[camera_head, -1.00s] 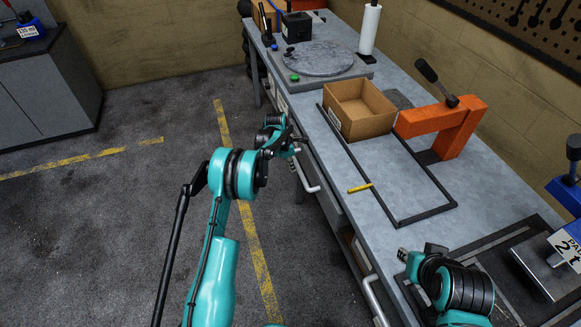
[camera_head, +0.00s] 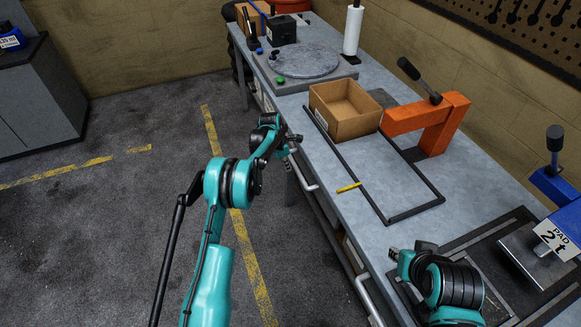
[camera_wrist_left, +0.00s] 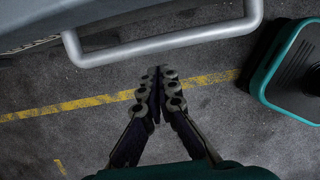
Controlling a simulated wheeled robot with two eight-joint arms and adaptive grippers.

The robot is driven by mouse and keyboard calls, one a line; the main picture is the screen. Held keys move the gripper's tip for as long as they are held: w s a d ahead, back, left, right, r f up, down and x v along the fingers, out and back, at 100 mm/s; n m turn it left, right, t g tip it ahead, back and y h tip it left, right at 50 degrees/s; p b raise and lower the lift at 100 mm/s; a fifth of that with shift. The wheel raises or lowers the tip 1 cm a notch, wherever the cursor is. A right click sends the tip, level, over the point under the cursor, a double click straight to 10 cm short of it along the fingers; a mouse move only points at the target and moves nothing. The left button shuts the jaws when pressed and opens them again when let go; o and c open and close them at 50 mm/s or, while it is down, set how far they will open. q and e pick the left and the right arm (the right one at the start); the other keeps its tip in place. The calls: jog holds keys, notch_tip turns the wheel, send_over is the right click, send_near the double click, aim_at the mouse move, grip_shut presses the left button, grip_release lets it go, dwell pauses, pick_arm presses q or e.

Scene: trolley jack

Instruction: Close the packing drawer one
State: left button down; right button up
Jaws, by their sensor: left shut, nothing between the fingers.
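A drawer handle (camera_head: 304,174), a pale metal bar, shows on the near side of the long grey bench in the head view. In the left wrist view the same kind of bar handle (camera_wrist_left: 165,43) crosses the top, with a grey front behind it at upper left. My left gripper (camera_head: 294,139) is beside the bench edge near this handle. In the wrist view its fingers (camera_wrist_left: 158,76) are together, empty, just below the bar in the picture. I cannot tell whether they touch it. My right gripper (camera_head: 397,254) is over the bench at lower right, its fingers unclear.
On the bench (camera_head: 400,185) are an open cardboard box (camera_head: 345,122), an orange press (camera_head: 432,118), a yellow stick (camera_head: 348,187) and a round plate (camera_head: 303,61). A second handle (camera_head: 368,297) is lower on the bench side. Open floor (camera_head: 120,240) lies left.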

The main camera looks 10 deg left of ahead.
pick_arm(q)
jog(key=s+a+p+v, duration=0.15)
jog(key=p+v, duration=0.25)
jog(key=v, duration=0.7)
jog(key=s+d+r+m+t+y, duration=0.1)
jog(key=s+r+m, duration=0.35)
jog(key=r, duration=0.35)
jog(key=s+d+r+m+t, duration=0.1)
jog(key=s+d+r+m, duration=0.1)
jog(key=s+r+m, duration=0.35)
jog(key=s+d+r+m+t, duration=0.1)
jog(key=s+r+m, duration=0.55)
jog(key=s, duration=0.65)
jog(key=s+d+f+m+t+y, duration=0.1)
jog(key=s+m, duration=0.7)
jog(key=s, duration=0.9)
jog(key=shift+f+t, duration=0.85)
jog(key=shift+t, duration=0.05)
jog(key=shift+d, duration=0.15)
